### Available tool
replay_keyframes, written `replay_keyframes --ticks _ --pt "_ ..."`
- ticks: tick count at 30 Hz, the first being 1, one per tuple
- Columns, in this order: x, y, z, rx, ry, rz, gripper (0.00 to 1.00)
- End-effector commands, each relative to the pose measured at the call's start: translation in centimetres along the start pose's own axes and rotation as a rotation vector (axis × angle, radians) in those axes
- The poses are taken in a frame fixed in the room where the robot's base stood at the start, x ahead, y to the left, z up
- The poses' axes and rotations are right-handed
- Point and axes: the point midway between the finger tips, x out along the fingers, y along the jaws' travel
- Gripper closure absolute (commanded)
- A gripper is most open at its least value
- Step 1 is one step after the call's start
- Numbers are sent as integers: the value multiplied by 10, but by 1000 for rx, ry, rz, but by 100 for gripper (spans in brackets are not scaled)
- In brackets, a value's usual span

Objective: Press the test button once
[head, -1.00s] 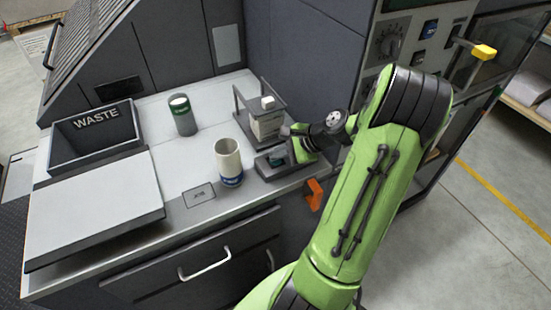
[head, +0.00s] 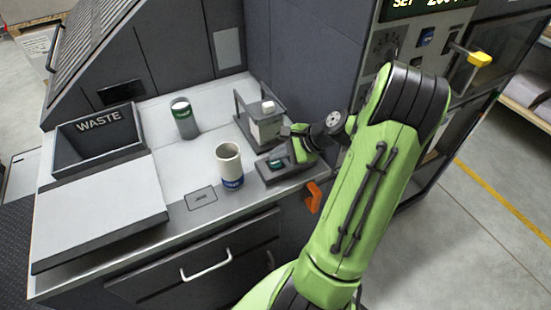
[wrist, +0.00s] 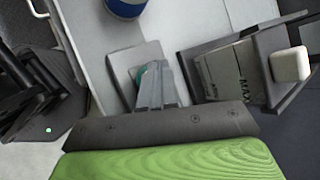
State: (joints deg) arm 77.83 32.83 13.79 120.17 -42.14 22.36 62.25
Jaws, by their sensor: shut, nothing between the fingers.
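A small dark box (head: 285,177) with a teal-green button (head: 277,164) on top sits near the right end of the bench's front edge. I cannot read any label on it. My gripper (head: 292,157) is shut and empty, just over the right side of this box. In the wrist view my fingertips (wrist: 158,68) point down over the box (wrist: 122,64) and cover much of the teal button (wrist: 141,75). Only part of the button's edge shows beside the fingers. I cannot tell whether the fingertips touch it.
A frame with a label-bearing block and white knob (head: 267,106) stands close behind the box. A white cup with a blue band (head: 230,165) stands to its left. A green-banded can (head: 184,118) and a waste bin (head: 100,143) are farther left. An orange handle (head: 313,197) hangs in front.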

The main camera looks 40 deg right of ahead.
Motion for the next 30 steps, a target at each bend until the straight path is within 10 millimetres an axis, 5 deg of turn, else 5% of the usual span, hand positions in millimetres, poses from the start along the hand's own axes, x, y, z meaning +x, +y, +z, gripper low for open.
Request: replay_keyframes --ticks 30 --pt "-34 -25 26 0 -1 0 100"
